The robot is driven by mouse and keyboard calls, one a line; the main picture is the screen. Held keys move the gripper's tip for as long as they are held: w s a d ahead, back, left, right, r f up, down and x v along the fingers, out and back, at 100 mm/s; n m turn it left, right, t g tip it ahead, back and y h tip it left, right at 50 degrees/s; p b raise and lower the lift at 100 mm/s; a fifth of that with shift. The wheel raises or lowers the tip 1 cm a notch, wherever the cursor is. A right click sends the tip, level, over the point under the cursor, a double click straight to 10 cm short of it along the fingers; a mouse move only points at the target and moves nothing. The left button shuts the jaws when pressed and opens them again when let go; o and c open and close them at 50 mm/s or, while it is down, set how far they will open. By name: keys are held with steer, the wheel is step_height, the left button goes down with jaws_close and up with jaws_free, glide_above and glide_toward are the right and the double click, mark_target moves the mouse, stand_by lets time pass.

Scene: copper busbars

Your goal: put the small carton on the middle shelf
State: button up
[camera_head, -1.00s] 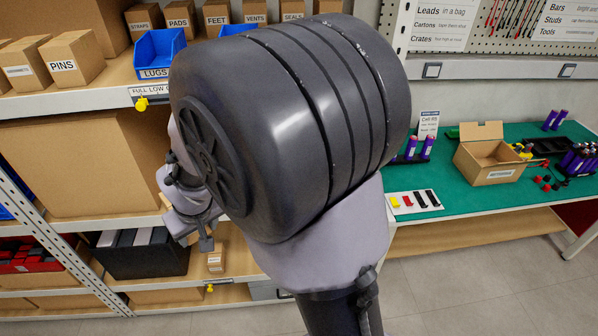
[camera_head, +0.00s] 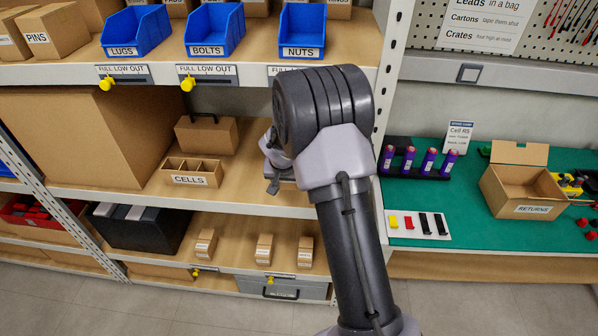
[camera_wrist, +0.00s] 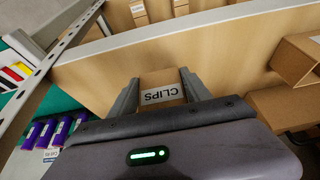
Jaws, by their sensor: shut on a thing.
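My gripper (camera_wrist: 162,90) is shut on a small brown carton (camera_wrist: 160,80) with a white CLIPS label, seen in the wrist view between the two grey fingers. Wood-coloured shelf board (camera_wrist: 220,55) shows behind and around the carton; I cannot tell if the carton touches it. In the head view my gripper (camera_head: 273,180) is at the right end of the middle shelf (camera_head: 255,200), partly hidden by my arm. The carton cannot be made out there.
The CELLS tray (camera_head: 191,181) and a brown box (camera_head: 206,134) stand left of my gripper on the middle shelf. Several small cartons (camera_head: 264,249) stand on the shelf below. Blue bins (camera_head: 303,32) sit above. A shelf upright (camera_head: 390,60) is at the right.

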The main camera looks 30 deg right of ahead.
steer(key=w+d, duration=0.1)
steer(key=d, duration=0.1)
steer(key=w+d, duration=0.2)
steer(key=w+d+f+b, duration=0.1)
steer(key=w+d, duration=0.1)
steer(key=shift+d, duration=0.4)
step_height(320, 180, down, 4)
steer(key=shift+r+b, duration=0.2)
steer(key=shift+b, duration=0.6)
steer(key=shift+r, duration=0.15)
steer(key=o, duration=1.6)
steer(key=p+v, duration=0.2)
steer(key=v, duration=0.5)
steer(key=shift+a+r+p, duration=0.1)
steer(key=shift+r+p, duration=0.25)
